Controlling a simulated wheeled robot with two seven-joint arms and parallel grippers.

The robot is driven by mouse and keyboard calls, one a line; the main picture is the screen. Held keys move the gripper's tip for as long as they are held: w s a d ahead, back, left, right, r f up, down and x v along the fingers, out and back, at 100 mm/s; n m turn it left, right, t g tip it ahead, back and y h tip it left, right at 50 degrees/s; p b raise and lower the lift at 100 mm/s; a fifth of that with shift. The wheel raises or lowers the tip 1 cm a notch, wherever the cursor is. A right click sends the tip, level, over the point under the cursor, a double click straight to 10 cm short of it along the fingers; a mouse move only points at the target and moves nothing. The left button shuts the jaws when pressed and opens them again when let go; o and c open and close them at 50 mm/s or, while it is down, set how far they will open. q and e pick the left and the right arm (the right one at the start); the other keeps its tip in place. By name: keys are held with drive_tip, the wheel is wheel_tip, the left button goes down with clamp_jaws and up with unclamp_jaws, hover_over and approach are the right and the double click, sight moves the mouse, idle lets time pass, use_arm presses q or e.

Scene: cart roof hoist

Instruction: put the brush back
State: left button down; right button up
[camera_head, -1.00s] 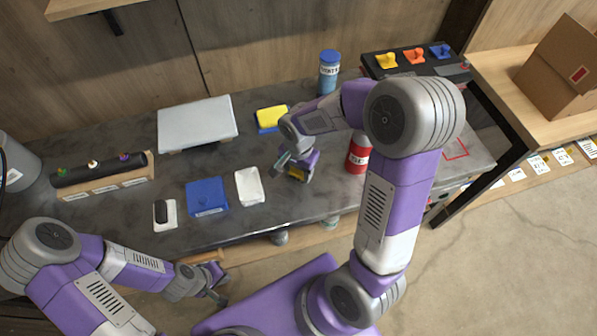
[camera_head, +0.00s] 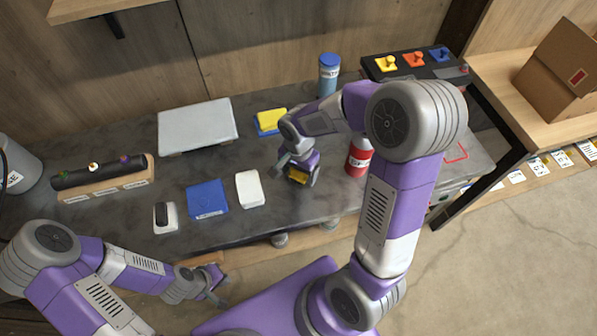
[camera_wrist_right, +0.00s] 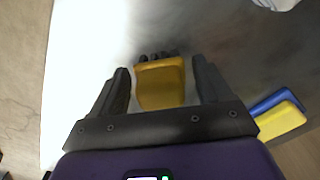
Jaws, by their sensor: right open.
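The brush (camera_wrist_right: 160,84), a yellow block with dark bristles at its far end, lies between the fingers of my right gripper (camera_wrist_right: 160,68) in the right wrist view. There is a gap on each side, so the open fingers are around it and do not grip it. In the head view the yellow of the brush (camera_head: 298,176) shows partly under my right gripper (camera_head: 297,172), low over the counter, left of the red can. My left gripper (camera_head: 217,287) hangs at the counter's front edge, apart from the brush; its fingers are too small to judge.
On the grey counter (camera_head: 120,215) stand a red can (camera_head: 357,160), a blue-lidded canister (camera_head: 329,75), a yellow-and-blue block (camera_head: 270,121), a white dish (camera_head: 250,189), a blue box (camera_head: 207,198) and a white board (camera_head: 197,125). A rack (camera_head: 105,180) stands left. Bare counter surrounds the board.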

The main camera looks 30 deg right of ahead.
use_arm(q)
wheel_tip(320, 180, up, 4)
drive_tip(key=p, duration=0.3)
drive_tip(key=shift+f, duration=0.1)
use_arm(e)
wheel_tip(320, 180, up, 11)
drive_tip(key=shift+r, duration=0.15)
use_arm(q)
drive_tip(key=shift+p, duration=0.3)
